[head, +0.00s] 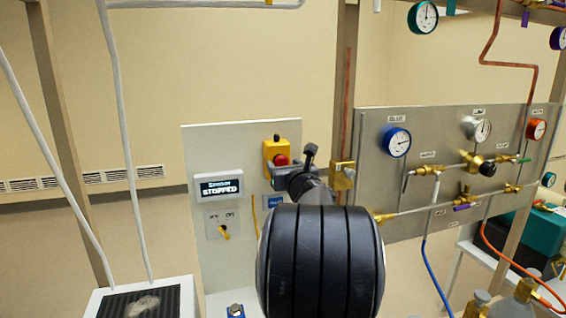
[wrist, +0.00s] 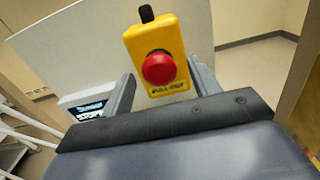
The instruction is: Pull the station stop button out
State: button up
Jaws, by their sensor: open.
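The red stop button (head: 281,160) sits on a yellow box on the grey panel (head: 225,145) in the head view. In the wrist view the red button (wrist: 158,68) shows whole on its yellow box (wrist: 172,35), above a label reading "PULL OUT". My gripper (head: 298,165) is right in front of the panel, close to the button's lower right. Whether the fingers touch the box cannot be told.
A display (head: 219,187) reading "STOPPED" and a key switch (head: 222,226) are left of the button. A steel gauge panel (head: 460,150) with valves and pipes stands to the right. A black-topped tray (head: 105,306) is at lower left.

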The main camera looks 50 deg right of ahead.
jog(key=shift+w+d, duration=0.25)
jog(key=shift+w, duration=0.3)
jog(key=shift+c, duration=0.4)
